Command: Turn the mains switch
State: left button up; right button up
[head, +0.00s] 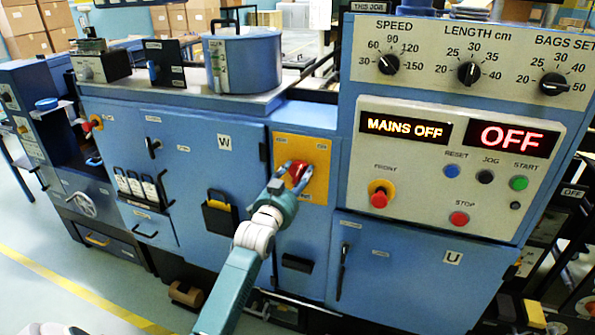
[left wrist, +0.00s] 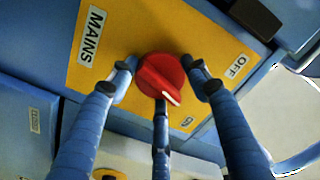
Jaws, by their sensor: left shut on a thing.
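The red mains switch (head: 299,172) is a round knob on a yellow plate (head: 318,150) on the blue machine front. In the left wrist view the red knob (left wrist: 158,74) has a white pointer mark, slanting down and right toward a small label. MAINS and OFF labels also show on the plate there. My left gripper (head: 291,178) is shut on the knob, its fingers around it from several sides. The mains display (head: 405,127) reads MAINS OFF. My right gripper is not in view.
Right of the plate is a control panel with a second display (head: 511,139) reading OFF, a red front button (head: 379,198) on yellow, and a red stop button (head: 459,219). A black holder (head: 219,214) projects from the door left of my forearm.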

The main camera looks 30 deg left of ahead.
pick_arm(q)
jog(key=n+p, duration=0.1)
jog(key=n, duration=0.1)
jog(key=n+p, duration=0.1)
jog(key=n, duration=0.3)
jog(key=shift+f+n+p, duration=0.3)
jog(key=shift+f+p, duration=0.05)
jog(key=shift+p, duration=0.05)
jog(key=shift+d+f+n+p, duration=0.1)
jog(key=shift+n+p, duration=0.3)
jog(key=shift+n, duration=0.8)
jog(key=shift+f+n+p, duration=0.1)
jog(key=shift+n+p, duration=0.3)
jog(key=shift+n, duration=1.1)
jog(key=shift+d, duration=0.1)
jog(key=o, duration=1.1)
jog(key=shift+o, duration=0.3)
jog(key=shift+r, duration=0.2)
